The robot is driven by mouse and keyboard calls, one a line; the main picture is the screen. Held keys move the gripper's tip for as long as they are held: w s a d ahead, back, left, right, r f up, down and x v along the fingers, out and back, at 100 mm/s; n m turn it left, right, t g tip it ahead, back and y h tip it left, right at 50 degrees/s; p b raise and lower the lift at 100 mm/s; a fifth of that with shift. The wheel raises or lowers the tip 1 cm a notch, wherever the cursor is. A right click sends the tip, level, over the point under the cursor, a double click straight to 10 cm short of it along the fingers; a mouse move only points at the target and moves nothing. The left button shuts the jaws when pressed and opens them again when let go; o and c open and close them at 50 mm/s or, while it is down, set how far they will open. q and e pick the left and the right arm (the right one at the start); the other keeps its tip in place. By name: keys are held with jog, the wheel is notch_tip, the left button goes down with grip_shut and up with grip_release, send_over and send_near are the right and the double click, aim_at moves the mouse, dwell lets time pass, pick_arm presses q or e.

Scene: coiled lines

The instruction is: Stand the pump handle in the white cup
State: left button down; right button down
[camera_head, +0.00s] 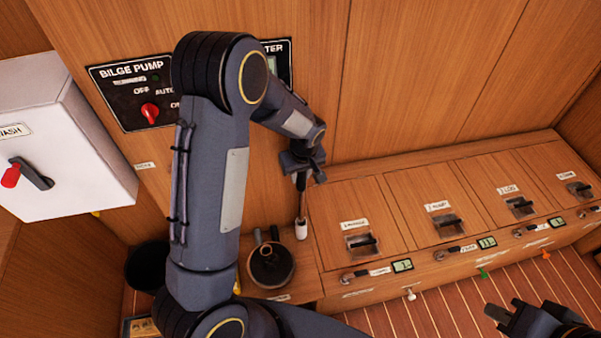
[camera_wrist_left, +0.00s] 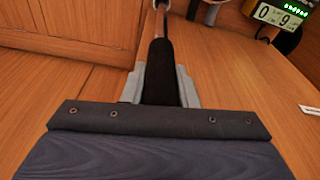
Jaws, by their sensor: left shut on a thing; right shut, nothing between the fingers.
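The pump handle has a black grip (camera_wrist_left: 160,75) and a thin metal rod (camera_head: 302,203). My left gripper (camera_head: 302,176) is shut on the black grip and holds the handle roughly upright. In the left wrist view the gripper's grey fingers (camera_wrist_left: 160,88) clasp the grip from both sides. The small white cup (camera_head: 301,230) stands on the wooden bench, directly below the rod. The rod's lower end meets the cup's top in the head view; I cannot tell whether it is inside or just above. My right gripper (camera_head: 512,318) is shut and empty at the lower right, far from the cup.
A round black pump fitting (camera_head: 271,266) sits left of the cup. A dark bucket (camera_head: 147,266) is further left. The bilge pump panel (camera_head: 130,92) is on the back wall, beside a white box (camera_head: 65,140). Latched wooden lids (camera_head: 360,215) line the bench to the right.

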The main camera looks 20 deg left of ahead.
pick_arm(q)
jog(key=shift+f+b, duration=0.75)
jog(key=shift+f, duration=0.15)
jog(key=c, duration=0.7)
grip_release()
jog(key=shift+o, duration=0.2)
jog(key=shift+r, duration=0.15)
jog(key=shift+r+p, duration=2.3)
jog(key=shift+r, duration=1.1)
jog(key=shift+r, duration=0.1)
